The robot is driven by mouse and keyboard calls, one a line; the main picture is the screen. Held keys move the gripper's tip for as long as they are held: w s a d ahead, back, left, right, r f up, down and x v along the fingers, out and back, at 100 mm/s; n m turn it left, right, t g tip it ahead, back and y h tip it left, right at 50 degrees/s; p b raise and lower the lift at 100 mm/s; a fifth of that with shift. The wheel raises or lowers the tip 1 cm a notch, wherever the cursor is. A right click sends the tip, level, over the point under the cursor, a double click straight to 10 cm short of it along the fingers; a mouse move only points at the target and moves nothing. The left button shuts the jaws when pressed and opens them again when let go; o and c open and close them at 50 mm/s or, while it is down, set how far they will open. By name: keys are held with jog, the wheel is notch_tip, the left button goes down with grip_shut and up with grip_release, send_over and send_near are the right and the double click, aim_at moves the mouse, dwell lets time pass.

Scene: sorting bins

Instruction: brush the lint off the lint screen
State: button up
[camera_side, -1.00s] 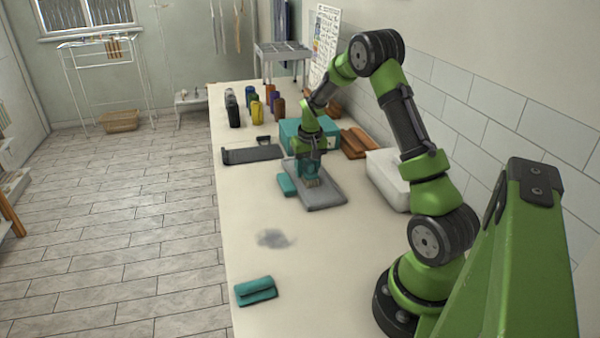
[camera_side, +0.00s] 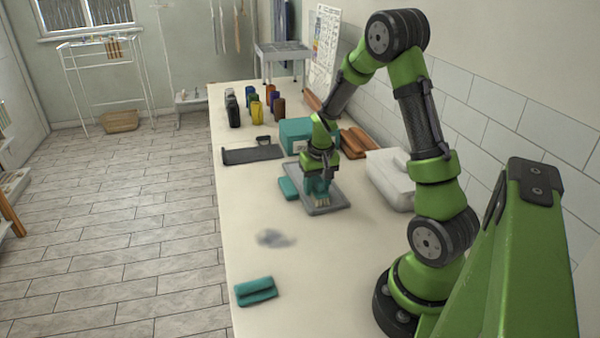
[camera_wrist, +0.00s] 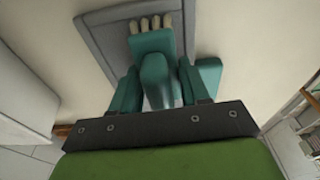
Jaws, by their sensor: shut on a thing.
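The lint screen (camera_side: 333,199) is a flat grey framed panel lying on the counter; it also shows in the wrist view (camera_wrist: 98,32). My gripper (camera_side: 318,180) is over the screen and shut on a teal brush (camera_wrist: 152,55) with pale bristles. The bristles (camera_side: 322,201) are at the near part of the screen, seemingly on it. In the wrist view the two teal fingers sit on either side of the brush handle. The screen's mesh is largely hidden by the brush and gripper, so I cannot tell how much lint is on it.
A grey lint patch (camera_side: 275,238) and a folded teal cloth (camera_side: 256,291) lie on the nearer counter. A teal block (camera_side: 288,188) lies at the screen's left edge. A white box (camera_side: 391,182), teal box (camera_side: 296,132), dark tray (camera_side: 252,155) and several bottles (camera_side: 257,110) stand around.

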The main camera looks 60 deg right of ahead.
aim_at(321, 194)
jog(key=s+a, duration=0.2)
jog(key=a, duration=0.1)
jog(key=shift+s, duration=0.4)
jog(key=shift+r, duration=4.1)
